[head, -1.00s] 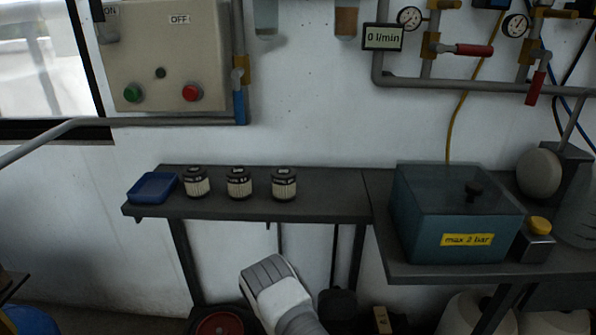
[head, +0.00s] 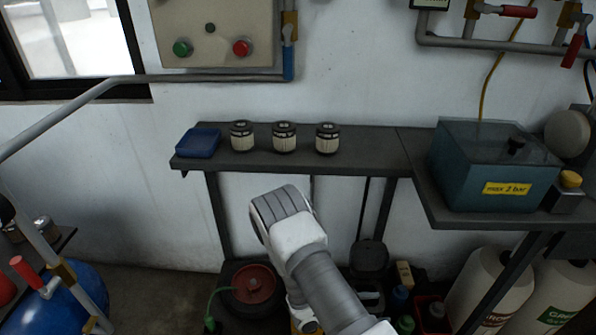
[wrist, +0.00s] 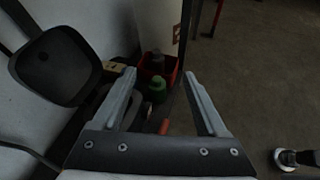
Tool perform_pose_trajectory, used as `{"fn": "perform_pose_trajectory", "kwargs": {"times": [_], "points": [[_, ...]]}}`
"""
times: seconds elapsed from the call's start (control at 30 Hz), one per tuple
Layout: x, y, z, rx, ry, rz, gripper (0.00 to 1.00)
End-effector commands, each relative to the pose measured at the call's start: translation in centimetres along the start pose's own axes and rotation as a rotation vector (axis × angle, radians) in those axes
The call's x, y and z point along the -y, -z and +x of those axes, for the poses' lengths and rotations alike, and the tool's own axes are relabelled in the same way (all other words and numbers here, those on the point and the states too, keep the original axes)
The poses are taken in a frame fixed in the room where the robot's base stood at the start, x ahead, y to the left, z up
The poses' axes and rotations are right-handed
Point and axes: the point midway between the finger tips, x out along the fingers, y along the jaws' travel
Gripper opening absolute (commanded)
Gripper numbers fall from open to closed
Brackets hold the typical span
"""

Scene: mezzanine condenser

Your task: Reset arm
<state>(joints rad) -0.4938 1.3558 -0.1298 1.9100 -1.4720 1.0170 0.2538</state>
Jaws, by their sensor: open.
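My gripper (wrist: 160,85) shows in the wrist view with its two fingers spread apart and nothing between them. Beyond the fingers are floor items under the bench. In the head view my white and grey arm rises from the bottom centre, in front of and below the shelf (head: 380,158). The fingers are hidden in the head view. The arm does not appear to touch the shelf.
Several small items stand on the shelf: a blue tray (head: 198,143) and three filter cartridges (head: 284,138). A teal box (head: 485,170) sits at right. Below are a red-lidded container (head: 254,284), bottles and a red crate (wrist: 150,68). A blue tank (head: 65,300) stands lower left.

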Motion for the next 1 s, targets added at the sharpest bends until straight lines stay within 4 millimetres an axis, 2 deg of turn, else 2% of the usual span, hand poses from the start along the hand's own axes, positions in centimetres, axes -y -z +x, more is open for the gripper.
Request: {"fn": "perform_pose_trajectory", "kwargs": {"times": [0.03,0.2,0.43,0.7,1.0], "points": [[-0.8,-1.4,-0.7,-0.008,0.024,0.052,0.75],[-2.0,-6.2,-2.7,-0.036,0.122,0.22,0.75],[-2.6,-12.5,-5.7,-0.094,0.255,0.451,0.75],[-1.9,-19.2,-9.2,-0.189,0.401,0.715,0.75],[0.0,-25.6,-13.4,-0.328,0.539,0.998,0.75]]}}
